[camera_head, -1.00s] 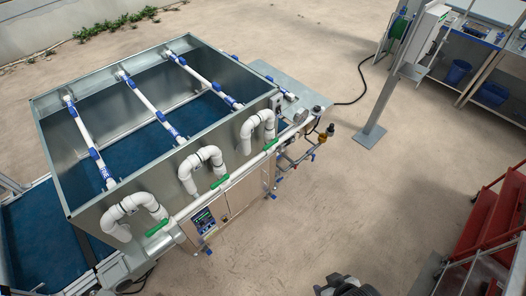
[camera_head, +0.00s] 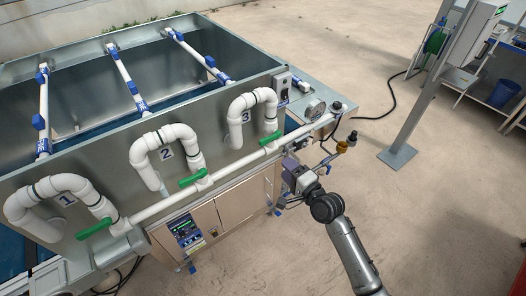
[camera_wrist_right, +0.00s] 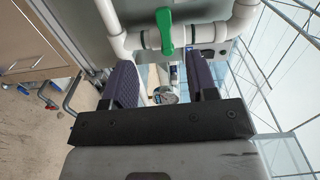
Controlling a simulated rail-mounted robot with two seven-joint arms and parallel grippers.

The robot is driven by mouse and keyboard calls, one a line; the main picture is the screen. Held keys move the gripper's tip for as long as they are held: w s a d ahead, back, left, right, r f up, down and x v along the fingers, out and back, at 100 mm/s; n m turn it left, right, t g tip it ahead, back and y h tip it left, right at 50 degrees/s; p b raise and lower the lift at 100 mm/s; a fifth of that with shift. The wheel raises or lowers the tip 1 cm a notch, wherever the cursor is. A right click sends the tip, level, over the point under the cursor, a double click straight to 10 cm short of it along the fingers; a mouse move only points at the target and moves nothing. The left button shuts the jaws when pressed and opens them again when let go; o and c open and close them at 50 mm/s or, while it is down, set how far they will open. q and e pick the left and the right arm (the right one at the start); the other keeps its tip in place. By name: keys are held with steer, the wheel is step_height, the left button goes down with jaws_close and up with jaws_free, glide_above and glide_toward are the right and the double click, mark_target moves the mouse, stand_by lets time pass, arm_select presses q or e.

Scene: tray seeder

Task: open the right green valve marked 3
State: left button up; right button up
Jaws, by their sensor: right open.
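The green valve handle marked 3 (camera_head: 271,138) sits on the white pipe below the number 3 loop, at the right of the tank front. My left gripper is not in view.
Green handles marked 2 (camera_head: 193,179) and 1 (camera_head: 97,228) lie further left along the white pipe. A round gauge (camera_head: 315,109) and brass fittings (camera_head: 342,146) stand right of valve 3. A control panel (camera_head: 186,232) is below the pipe.

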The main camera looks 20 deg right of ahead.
mark_target(265, 143)
steer(key=x, duration=0.4)
steer(key=b+x, duration=0.1)
steer(key=x, duration=0.3)
steer(key=b+x, duration=0.1)
steer(key=x, duration=0.3)
steer(key=shift+w+d, duration=0.25)
steer(key=shift+w, duration=0.1)
steer(key=shift+b+x, duration=0.4)
steer(key=shift+x, duration=0.45)
steer(key=shift+r, duration=0.1)
steer(key=shift+c, duration=0.4)
jaws_close()
